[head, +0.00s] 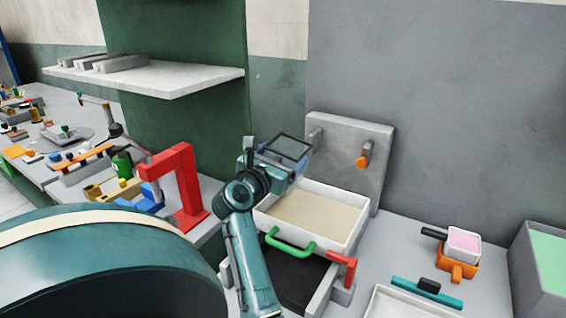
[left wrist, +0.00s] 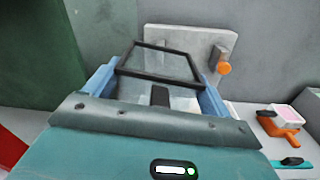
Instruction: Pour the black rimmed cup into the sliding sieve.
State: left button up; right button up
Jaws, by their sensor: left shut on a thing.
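The black rimmed cup (head: 286,148) is a squarish cup with a dark rim and a grey inside. My left gripper (head: 285,168) is shut on it and holds it above the back left part of the sliding sieve. In the left wrist view the cup (left wrist: 162,64) sits between the two blue fingers, rim facing up. I cannot tell what is in it. The sliding sieve (head: 330,238) is a white-walled tray with a beige bed and a green front handle, standing above a dark opening. My right gripper is not in view.
A grey back plate with an orange knob (head: 363,160) rises behind the sieve. A red bracket (head: 188,190) stands to the left. A pink-topped cup (head: 464,243) in an orange holder and a green-filled bin (head: 549,262) are at the right. A shelf (head: 160,80) hangs at upper left.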

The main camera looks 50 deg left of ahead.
pick_arm(q)
jog(key=shift+r+n, duration=0.4)
jog(key=shift+n, duration=0.6)
jog(key=shift+r, duration=1.5)
